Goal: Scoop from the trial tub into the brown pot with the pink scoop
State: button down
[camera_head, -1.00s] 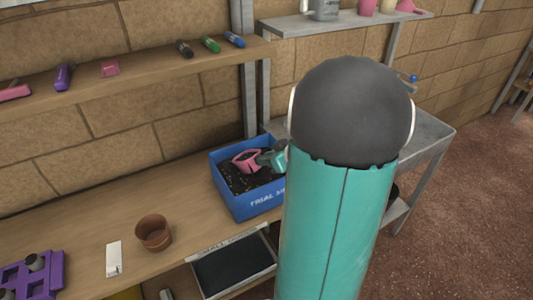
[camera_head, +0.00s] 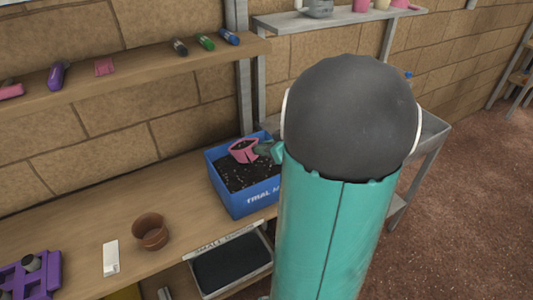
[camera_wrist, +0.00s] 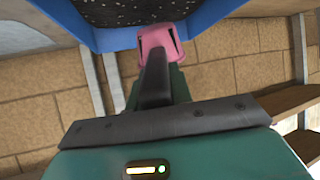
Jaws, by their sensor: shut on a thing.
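The blue trial tub (camera_head: 247,202) stands on the wooden bench and holds dark, speckled soil. The pink scoop (camera_head: 243,151) is over the back of the tub, with dark material showing in its mouth. It also shows in the wrist view (camera_wrist: 160,42), beside the tub's blue rim (camera_wrist: 110,38). My gripper (camera_head: 268,150) is shut on the scoop's handle, near the tub's back right; its fingertips are partly hidden in the head view. The brown pot (camera_head: 151,232) stands upright on the bench, left of the tub and apart from it.
A white label or card (camera_head: 111,258) and a purple tray (camera_head: 32,272) lie left of the pot. A black tray (camera_head: 232,265) sits below the bench front. A shelf (camera_head: 130,75) with markers runs above. The bench between pot and tub is clear.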

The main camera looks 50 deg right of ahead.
jog(key=shift+r, duration=1.45)
jog(key=shift+s+f+t, duration=0.15)
jog(key=shift+s+t, duration=0.55)
jog(key=shift+s+d+t, duration=0.1)
jog(key=shift+s+t, duration=1.1)
jog(key=shift+t, duration=0.5)
